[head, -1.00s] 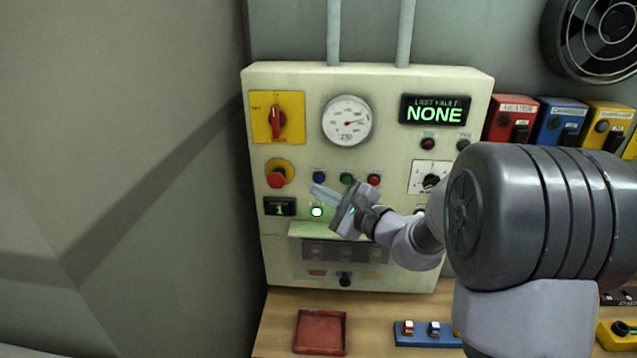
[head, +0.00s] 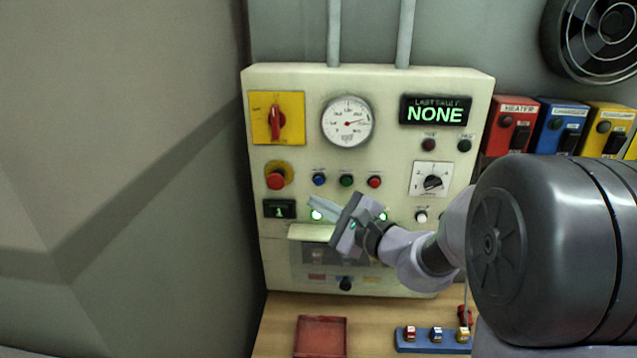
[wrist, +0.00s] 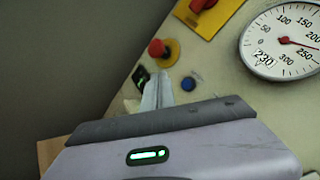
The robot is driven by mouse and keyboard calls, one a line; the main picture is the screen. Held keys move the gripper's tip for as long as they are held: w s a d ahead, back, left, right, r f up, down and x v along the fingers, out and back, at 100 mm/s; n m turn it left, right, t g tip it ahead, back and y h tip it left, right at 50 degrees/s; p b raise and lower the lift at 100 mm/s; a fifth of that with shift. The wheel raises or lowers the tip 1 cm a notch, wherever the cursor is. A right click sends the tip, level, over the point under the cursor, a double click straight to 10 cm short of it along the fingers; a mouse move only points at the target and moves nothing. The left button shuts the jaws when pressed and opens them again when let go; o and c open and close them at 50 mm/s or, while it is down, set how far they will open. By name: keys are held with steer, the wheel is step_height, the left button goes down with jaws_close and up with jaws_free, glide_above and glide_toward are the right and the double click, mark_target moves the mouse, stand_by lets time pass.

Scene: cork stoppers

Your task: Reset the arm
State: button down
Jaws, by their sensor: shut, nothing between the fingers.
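My gripper (head: 322,207) is in front of the lower middle of the cream control panel (head: 390,90), with its fingers together and nothing between them. In the wrist view my gripper (wrist: 157,92) points toward the panel, near a blue button (wrist: 188,84) and a red mushroom button (wrist: 157,48). Whether the fingertips touch the panel I cannot tell. The gripper and wrist hide part of the lit button row and the clear-fronted compartment (head: 312,270) below.
A red tray (head: 320,338) and a blue block with small coloured pieces (head: 430,349) lie on the wooden bench. Red, blue and yellow boxes (head: 560,125) are mounted at the right. A grey wall stands at the left. Open air lies left of my gripper.

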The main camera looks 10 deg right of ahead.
steer(key=s+a+f+n+g+y+b, duration=0.1)
steer(key=s+a+f+n+g+b, duration=0.25)
steer(key=s+a+n, duration=0.35)
steer(key=s+a+f+n+g+y+b, duration=0.1)
steer(key=s+a+f+n+g+b, duration=0.2)
steer(key=s+a, duration=0.45)
steer(key=s+d+f+n+g+h+b, duration=0.4)
steer(key=s+f+b, duration=0.2)
steer(key=s+f, duration=0.6)
steer(key=s+d+n+t+h+b, duration=0.1)
steer(key=s+d+n+h, duration=0.1)
steer(key=s+d+h, duration=0.2)
steer(key=shift+s+d, duration=0.3)
steer(key=shift+d, duration=0.8)
steer(key=shift+f, duration=0.1)
